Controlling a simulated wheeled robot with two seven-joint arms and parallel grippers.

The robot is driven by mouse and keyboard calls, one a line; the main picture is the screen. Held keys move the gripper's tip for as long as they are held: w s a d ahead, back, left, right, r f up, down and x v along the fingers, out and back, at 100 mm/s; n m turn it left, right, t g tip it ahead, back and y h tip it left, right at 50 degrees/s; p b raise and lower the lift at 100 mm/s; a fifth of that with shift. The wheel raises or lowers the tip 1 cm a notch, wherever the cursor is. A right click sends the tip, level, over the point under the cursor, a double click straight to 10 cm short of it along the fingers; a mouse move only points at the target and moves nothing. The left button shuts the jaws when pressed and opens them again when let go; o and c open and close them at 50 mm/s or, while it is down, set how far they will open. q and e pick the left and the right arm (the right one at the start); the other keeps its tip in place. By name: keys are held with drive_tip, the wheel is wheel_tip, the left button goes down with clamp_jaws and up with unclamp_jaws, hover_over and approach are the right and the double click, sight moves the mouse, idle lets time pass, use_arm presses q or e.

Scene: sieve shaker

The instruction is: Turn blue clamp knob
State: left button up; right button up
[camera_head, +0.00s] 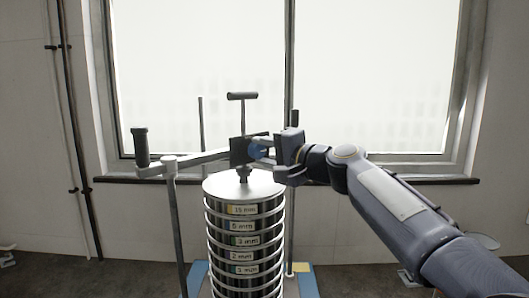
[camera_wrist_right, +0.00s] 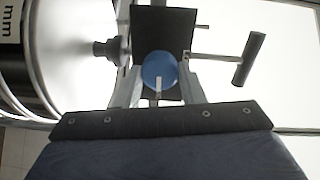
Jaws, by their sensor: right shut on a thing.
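The blue clamp knob (camera_head: 258,149) sits on the right side of the dark clamp block (camera_head: 239,151), above the lid of the sieve stack (camera_head: 243,187). My right gripper (camera_head: 268,150) reaches in from the right and is shut on the knob. In the right wrist view the blue knob (camera_wrist_right: 159,71) lies between the two fingers of my right gripper (camera_wrist_right: 158,84), against the dark block (camera_wrist_right: 164,30). The fingers hide part of the knob in the head view. My left gripper is not in view.
A T-shaped handle (camera_head: 242,97) rises above the block. A crossbar with a dark upright grip (camera_head: 140,147) extends left to a post (camera_head: 174,225). The labelled sieves (camera_head: 243,241) stand below on a blue base (camera_head: 302,282). A window is behind.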

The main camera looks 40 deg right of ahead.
drive_tip(key=o, duration=1)
drive_tip(key=shift+s, duration=0.1)
drive_tip(key=shift+s+d, duration=0.1)
drive_tip(key=shift+s, duration=0.25)
drive_tip(key=s, duration=0.2)
drive_tip(key=s+b, duration=0.1)
drive_tip(key=s, duration=0.1)
drive_tip(key=s+b, duration=0.1)
drive_tip(key=s, duration=0.2)
drive_tip(key=shift+d+r, duration=0.15)
drive_tip(key=shift+d, duration=0.1)
